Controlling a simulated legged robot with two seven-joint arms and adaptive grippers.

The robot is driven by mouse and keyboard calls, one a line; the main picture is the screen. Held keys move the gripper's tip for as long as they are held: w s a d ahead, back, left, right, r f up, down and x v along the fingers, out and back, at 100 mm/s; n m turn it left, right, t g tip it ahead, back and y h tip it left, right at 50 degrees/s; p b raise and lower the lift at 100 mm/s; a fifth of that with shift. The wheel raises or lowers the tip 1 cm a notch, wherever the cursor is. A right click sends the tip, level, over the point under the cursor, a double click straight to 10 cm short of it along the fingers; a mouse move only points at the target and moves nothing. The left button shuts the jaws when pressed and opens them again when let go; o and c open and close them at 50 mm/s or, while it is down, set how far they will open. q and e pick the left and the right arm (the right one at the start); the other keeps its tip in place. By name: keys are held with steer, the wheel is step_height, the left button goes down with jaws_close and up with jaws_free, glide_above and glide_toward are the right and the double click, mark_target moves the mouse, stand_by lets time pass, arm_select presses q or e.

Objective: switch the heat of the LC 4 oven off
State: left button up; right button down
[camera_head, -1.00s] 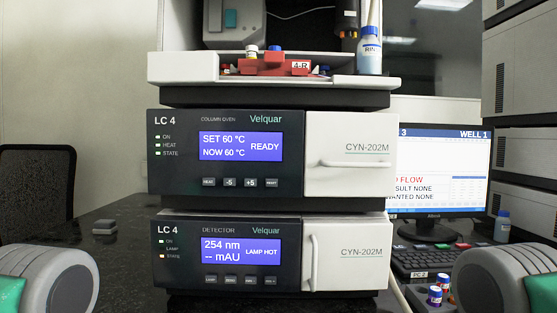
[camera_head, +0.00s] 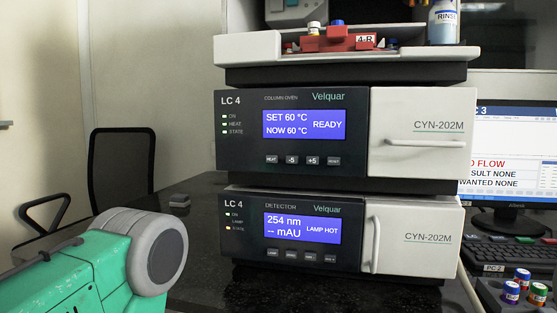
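The LC 4 column oven (camera_head: 420,160) is the middle unit of the stack, with a dark front panel at its left and a white door at its right. Its display (camera_head: 304,125) reads SET 60 °C, NOW 60 °C and READY. The ON, HEAT and STATE lamps (camera_head: 225,124) are lit green. The HEAT button (camera_head: 271,160) is leftmost in the row of buttons below the display. Part of my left arm shows at the lower left, apart from the stack; its gripper is not visible. My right arm and gripper are out of view.
The LC 4 detector (camera_head: 420,245) stands under the oven, reading 254 nm and LAMP HOT. A white tray unit (camera_head: 245,48) on top bears a red rack (camera_head: 340,40) and a rinse bottle (camera_head: 443,25). A monitor (camera_head: 510,150) and keyboard (camera_head: 515,252) are at right, a chair (camera_head: 122,165) at left.

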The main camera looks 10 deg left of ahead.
arm_select(q)
steer(key=shift+a, duration=0.25)
jaws_close()
steer(key=shift+d, duration=0.2)
steer(key=shift+a, duration=0.15)
stand_by(0.9)
